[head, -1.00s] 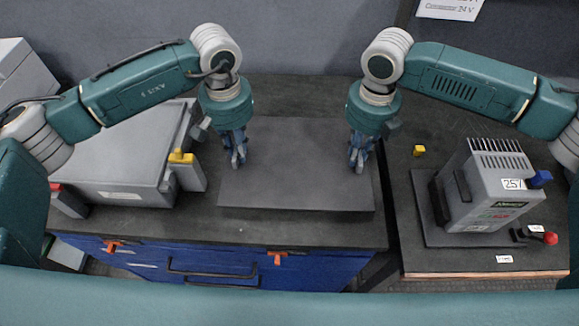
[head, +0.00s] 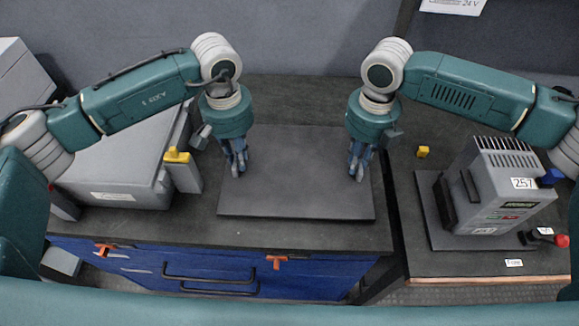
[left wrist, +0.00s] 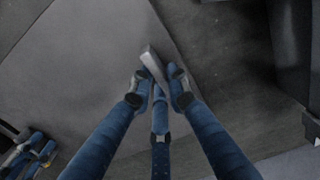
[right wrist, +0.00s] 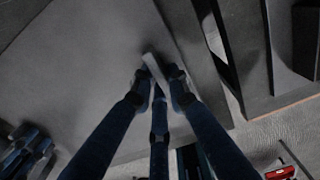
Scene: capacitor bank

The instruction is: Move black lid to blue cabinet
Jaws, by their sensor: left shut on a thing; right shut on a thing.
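The black lid (head: 298,178) is a flat dark grey panel lying level over the dark top of the blue cabinet (head: 330,275). I cannot tell whether it rests on that top or is just above it. My left gripper (head: 239,168) is shut on a small pale grip near the lid's left side. My right gripper (head: 357,172) is shut on a similar grip near its right side. In the left wrist view, the fingers close on a pale bar above the lid (left wrist: 90,80). The right wrist view shows the same over the lid (right wrist: 90,70).
A grey box (head: 115,165) with a yellow-topped block (head: 182,170) stands on the left. On the right, a separate table holds a grey unit labelled 257 (head: 505,195) and a small yellow block (head: 423,151). A strip of bare cabinet top (head: 300,236) lies in front.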

